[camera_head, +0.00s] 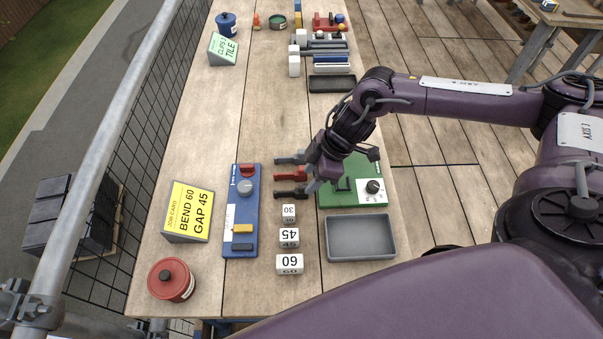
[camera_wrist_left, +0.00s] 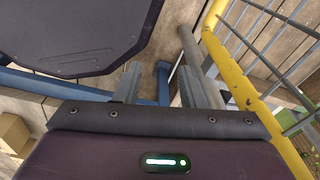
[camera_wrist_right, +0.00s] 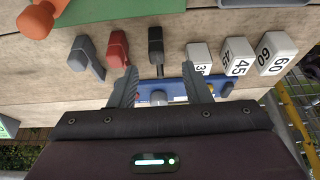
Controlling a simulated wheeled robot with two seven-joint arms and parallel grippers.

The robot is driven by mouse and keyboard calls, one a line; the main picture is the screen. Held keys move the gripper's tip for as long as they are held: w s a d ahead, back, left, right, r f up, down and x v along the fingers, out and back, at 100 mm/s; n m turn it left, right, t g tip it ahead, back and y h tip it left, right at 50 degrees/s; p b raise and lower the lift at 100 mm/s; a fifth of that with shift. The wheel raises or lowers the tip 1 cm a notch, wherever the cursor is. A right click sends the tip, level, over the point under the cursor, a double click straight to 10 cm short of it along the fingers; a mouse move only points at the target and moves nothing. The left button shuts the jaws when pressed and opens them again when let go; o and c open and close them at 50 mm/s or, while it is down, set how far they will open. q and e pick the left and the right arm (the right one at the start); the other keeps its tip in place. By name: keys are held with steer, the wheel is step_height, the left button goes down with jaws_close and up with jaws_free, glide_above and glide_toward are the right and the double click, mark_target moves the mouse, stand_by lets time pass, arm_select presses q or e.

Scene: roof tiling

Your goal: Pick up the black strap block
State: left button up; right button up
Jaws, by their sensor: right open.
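The black strap block (camera_head: 291,194) lies on the wooden table, nearest of a row with a red block (camera_head: 291,175) and a grey block (camera_head: 291,158). In the right wrist view the black strap block (camera_wrist_right: 155,45) is beyond the fingertips, roughly in line with the gap between them. The red block (camera_wrist_right: 118,48) is left of it, near the left finger. My right gripper (camera_wrist_right: 160,80) is open and empty; in the head view it (camera_head: 312,170) is above the table beside the row. My left gripper (camera_wrist_left: 162,75) is open and empty, away from the blocks.
White number blocks (camera_head: 289,237) stand just in front of the black block. A blue fixture (camera_head: 241,210) is to the left, a green fixture (camera_head: 340,197) and a grey tray (camera_head: 361,252) to the right. A yellow job card (camera_head: 188,212) and red pot (camera_head: 171,280) stand further left.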

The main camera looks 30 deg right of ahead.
mark_target(302, 186)
steer(key=x, duration=0.2)
steer(key=shift+a+f+p, duration=0.25)
steer(key=shift+f+p, duration=0.05)
steer(key=shift+f, duration=0.05)
steer(key=x, duration=0.2)
steer(key=p+x, duration=0.1)
steer(key=shift+w+f, duration=0.3)
steer(key=shift+w, duration=0.05)
steer(key=shift+w+a+f, duration=0.1)
steer(key=shift+f, duration=0.4)
jaws_close()
arm_select(q)
steer(key=shift+s+a+r, duration=0.1)
steer(key=shift+s+r, duration=0.6)
steer(key=shift+r, duration=0.15)
